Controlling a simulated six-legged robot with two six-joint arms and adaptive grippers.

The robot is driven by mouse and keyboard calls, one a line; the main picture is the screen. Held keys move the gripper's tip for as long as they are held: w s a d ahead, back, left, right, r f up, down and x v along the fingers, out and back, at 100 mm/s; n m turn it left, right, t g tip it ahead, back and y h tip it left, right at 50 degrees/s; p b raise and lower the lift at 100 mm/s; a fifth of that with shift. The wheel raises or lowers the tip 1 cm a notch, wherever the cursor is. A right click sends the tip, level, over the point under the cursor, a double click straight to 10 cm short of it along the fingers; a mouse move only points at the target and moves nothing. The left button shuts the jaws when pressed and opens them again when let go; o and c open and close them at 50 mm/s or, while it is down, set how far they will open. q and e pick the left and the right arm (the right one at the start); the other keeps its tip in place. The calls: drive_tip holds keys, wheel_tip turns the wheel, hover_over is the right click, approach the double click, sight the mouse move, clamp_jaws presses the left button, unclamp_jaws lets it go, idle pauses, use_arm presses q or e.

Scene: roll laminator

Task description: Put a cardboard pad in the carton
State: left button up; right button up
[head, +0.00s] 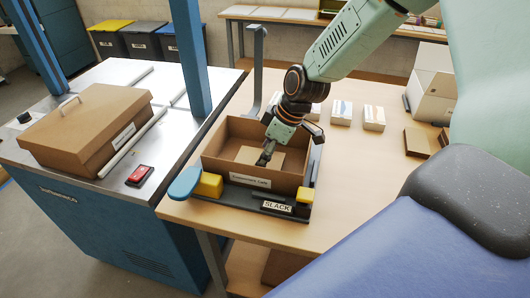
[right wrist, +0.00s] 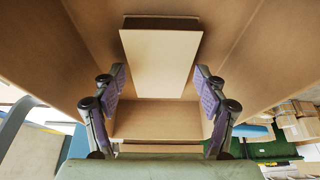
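The open brown carton (head: 293,183), with a label on its front, stands on the wooden table behind a plate marked SLACK. A flat tan cardboard pad (head: 247,155) lies inside it, partly hidden by my right gripper. My right gripper (head: 266,152) points down into the carton. My left gripper is not in view.
Brown cardboard pieces (head: 419,142) lie at the table's right, near a white box (head: 432,85). White packs (head: 374,118) stand behind the carton. Yellow blocks (head: 209,186) and a blue paddle-shaped part (head: 184,183) are at its front. A lidded brown box (head: 88,125) sits on the left bench.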

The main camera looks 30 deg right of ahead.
drive_tip(key=shift+o, duration=1.1)
drive_tip(key=v, duration=1.2)
drive_tip(key=shift+w, duration=0.15)
drive_tip(key=shift+c, duration=0.4)
